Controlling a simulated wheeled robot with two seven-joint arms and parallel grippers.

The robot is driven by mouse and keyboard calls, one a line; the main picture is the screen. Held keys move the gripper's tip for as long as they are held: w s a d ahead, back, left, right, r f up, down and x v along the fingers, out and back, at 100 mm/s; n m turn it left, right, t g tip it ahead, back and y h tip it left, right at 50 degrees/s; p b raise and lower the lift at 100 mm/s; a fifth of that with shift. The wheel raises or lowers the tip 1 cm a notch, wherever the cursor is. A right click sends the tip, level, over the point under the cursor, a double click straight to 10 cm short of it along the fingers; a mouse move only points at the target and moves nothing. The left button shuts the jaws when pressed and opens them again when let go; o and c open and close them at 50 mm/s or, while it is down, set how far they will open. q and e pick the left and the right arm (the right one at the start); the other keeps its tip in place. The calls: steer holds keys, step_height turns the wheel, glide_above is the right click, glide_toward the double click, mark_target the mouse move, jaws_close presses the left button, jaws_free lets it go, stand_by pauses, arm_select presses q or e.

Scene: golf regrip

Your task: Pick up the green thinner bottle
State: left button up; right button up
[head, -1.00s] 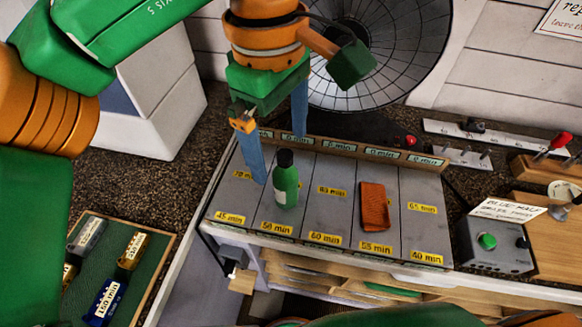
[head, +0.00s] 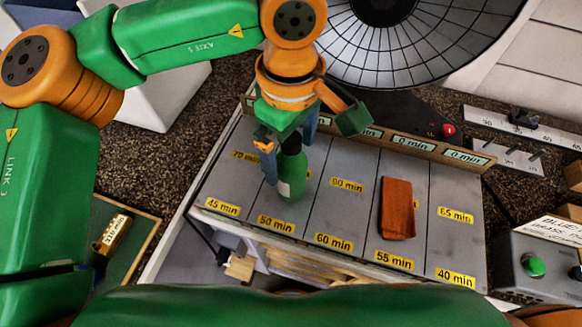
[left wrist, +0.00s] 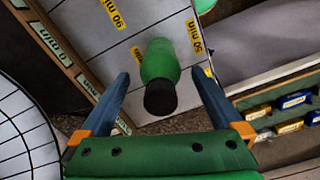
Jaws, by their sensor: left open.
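The green thinner bottle (head: 292,174) stands upright on the grey marked board, in the lane labelled 50 min. It has a black cap and a pale label. In the left wrist view the bottle (left wrist: 159,62) points its black cap toward the camera, between the two blue fingers. My left gripper (head: 288,158) is open around the bottle, with a finger on either side of it. In the left wrist view the left gripper (left wrist: 163,82) shows a gap on both sides of the bottle. My right gripper is not in view.
A brown-orange block (head: 397,208) lies in the 55 min lane. The grey board (head: 335,215) has a raised wooden strip (head: 400,143) at its back. A control box with a green button (head: 534,266) stands right. A tray (head: 140,225) lies at left.

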arm_select(q)
steer(key=shift+s, duration=0.15)
steer(key=c, duration=0.3)
jaws_close()
